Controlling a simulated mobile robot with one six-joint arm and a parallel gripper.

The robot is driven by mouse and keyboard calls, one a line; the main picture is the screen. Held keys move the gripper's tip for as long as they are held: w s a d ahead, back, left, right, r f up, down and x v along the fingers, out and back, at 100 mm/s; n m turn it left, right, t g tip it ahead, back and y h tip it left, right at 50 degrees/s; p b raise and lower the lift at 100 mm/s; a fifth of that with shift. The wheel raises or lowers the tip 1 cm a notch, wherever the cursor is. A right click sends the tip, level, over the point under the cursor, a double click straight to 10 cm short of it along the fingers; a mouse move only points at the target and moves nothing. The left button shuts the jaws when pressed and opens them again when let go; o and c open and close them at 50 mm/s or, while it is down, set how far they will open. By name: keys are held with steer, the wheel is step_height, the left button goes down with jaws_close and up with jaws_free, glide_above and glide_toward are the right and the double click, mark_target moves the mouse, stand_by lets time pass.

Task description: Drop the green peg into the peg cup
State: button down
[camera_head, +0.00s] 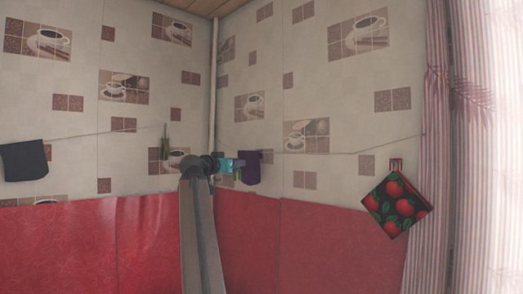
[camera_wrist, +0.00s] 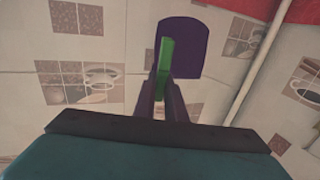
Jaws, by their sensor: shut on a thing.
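My gripper (camera_head: 236,164) is raised in front of the tiled wall corner at the end of my arm, beside a dark purple hanging cloth (camera_head: 250,168). In the wrist view, the dark fingers of my gripper (camera_wrist: 165,92) are shut on the green peg (camera_wrist: 166,58), which points away from the palm. The purple cloth (camera_wrist: 190,42) shows behind the peg there; I cannot tell whether the peg touches it. A small bit of green near the gripper in the head view is too small to make out. I do not see a peg cup in either view.
A thin line (camera_head: 345,153) runs along both walls. A pipe (camera_head: 213,85) runs up the corner. An apple-print potholder (camera_head: 396,205) and a striped curtain (camera_head: 437,120) are at the right.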

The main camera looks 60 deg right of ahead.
steer(key=w+a+f+n+t+b, duration=0.1)
steer(key=w+a+f+n+t, duration=0.25)
steer(key=w+a+f, duration=1.6)
steer(key=w+a+f+n+t+y+b, duration=0.15)
steer(key=w+a+f, duration=0.25)
steer(key=a+f, duration=0.7)
steer(key=w+a+f+t+y, duration=0.15)
steer(key=w+a+f, duration=0.25)
steer(key=a+f, duration=0.65)
steer(key=s+a+f+n+t+y+b, duration=0.1)
steer(key=s+a+f+t, duration=0.15)
steer(key=a+f, duration=0.75)
steer(key=s+a+f+n+t+b, duration=0.1)
steer(key=s+a+f, duration=0.2)
steer(key=a+f, duration=0.7)
steer(key=s+a+f, duration=0.5)
steer(key=s+a, duration=0.2)
steer(key=a, duration=0.2)
steer(key=s, duration=0.8)
steer(key=shift+s+r, duration=0.15)
steer(key=shift+r, duration=0.25)
